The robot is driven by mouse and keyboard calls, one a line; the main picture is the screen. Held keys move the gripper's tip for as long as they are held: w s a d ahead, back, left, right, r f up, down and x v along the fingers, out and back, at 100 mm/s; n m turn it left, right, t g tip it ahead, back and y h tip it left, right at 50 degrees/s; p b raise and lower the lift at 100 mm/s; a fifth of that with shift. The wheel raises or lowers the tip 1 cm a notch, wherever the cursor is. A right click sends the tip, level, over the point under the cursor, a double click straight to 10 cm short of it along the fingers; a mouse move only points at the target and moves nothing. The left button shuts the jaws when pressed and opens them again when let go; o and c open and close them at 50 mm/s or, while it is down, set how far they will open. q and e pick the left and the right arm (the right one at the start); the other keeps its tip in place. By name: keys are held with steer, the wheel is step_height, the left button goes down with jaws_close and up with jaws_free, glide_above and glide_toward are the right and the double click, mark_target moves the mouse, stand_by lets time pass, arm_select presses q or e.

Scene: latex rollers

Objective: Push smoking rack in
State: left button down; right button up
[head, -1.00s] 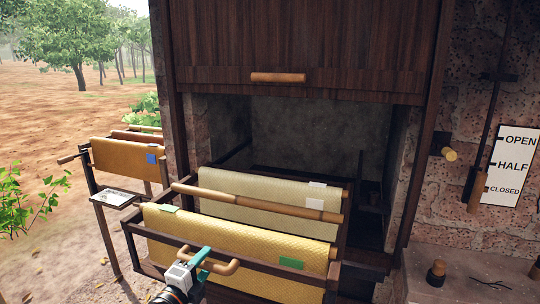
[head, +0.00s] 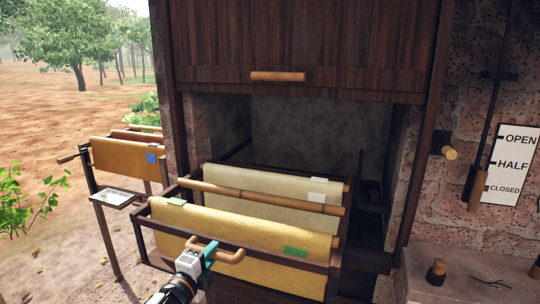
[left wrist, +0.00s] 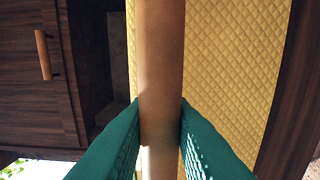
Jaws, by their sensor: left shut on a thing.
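The smoking rack (head: 165,242) is a dark wooden frame, partly inside the open smokehouse chamber (head: 300,130). A yellow latex sheet (head: 250,232) hangs at its front and a paler sheet (head: 260,187) behind it, both over wooden rollers. A light wooden handle (head: 232,257) sticks out from the rack's front bar. My left gripper (head: 208,252) is shut on this handle. The left wrist view shows its green fingers (left wrist: 160,130) on both sides of the handle (left wrist: 160,60). My right gripper is out of view.
The chamber's dark wooden door (head: 290,45) is raised above the opening. At left stands another rack with orange sheets (head: 120,157). At right are a brick wall, a lever (head: 476,188) beside an OPEN/HALF/CLOSED sign (head: 511,165), and a ledge (head: 470,270).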

arm_select(q)
steer(key=shift+b+x, duration=0.45)
steer(key=shift+x, duration=1.95)
steer(key=shift+b+x, duration=1.7)
steer(key=shift+x, duration=2.65)
